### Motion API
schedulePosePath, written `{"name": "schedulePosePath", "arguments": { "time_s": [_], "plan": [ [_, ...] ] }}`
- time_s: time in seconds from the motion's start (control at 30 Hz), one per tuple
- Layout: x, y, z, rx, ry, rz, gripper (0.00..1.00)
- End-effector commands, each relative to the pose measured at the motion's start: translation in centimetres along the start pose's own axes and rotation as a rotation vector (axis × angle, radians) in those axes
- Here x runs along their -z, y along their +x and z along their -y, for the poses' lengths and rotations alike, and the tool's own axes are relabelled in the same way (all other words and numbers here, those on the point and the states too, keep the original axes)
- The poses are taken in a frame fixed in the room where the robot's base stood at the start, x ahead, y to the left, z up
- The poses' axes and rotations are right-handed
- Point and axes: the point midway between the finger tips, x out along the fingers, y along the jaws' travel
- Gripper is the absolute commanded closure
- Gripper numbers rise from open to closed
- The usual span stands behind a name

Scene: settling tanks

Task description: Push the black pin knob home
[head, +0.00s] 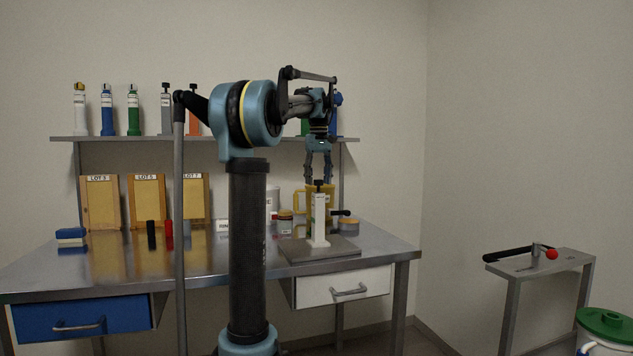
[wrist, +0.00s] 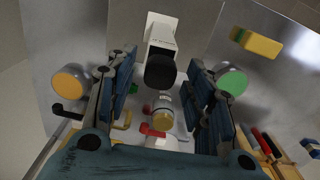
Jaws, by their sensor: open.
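The black pin knob (head: 319,183) tops an upright white post (head: 320,220) that stands on a grey plate (head: 335,250) on the bench. In the wrist view the knob (wrist: 160,72) shows as a round black end, with the white post (wrist: 161,35) beyond it. My gripper (head: 318,178) points down above the post, its fingertips close to the knob's height. In the wrist view its fingers (wrist: 162,78) are spread to either side of the knob, with visible gaps. Contact with the knob cannot be told. Nothing is held.
A shelf (head: 120,138) of bottles runs along the wall. Lot boards (head: 147,202) lean at the back. A side stand (head: 540,263) holds a red-knobbed lever. The bench's front middle (head: 210,262) is clear.

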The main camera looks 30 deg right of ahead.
Motion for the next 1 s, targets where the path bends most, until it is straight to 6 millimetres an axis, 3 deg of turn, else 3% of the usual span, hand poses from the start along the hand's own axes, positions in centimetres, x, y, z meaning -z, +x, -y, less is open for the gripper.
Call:
{"name": "schedulePosePath", "arguments": {
  "time_s": [0.6, 0.8, 1.0],
  "plan": [
    [0.1, -9.2, 0.0, 0.000, 0.000, 0.001, 0.52],
    [0.1, -11.0, 0.0, 0.000, 0.000, 0.001, 0.52],
    [0.1, -11.5, 0.0, 0.000, 0.000, 0.001, 0.52]
  ]
}}
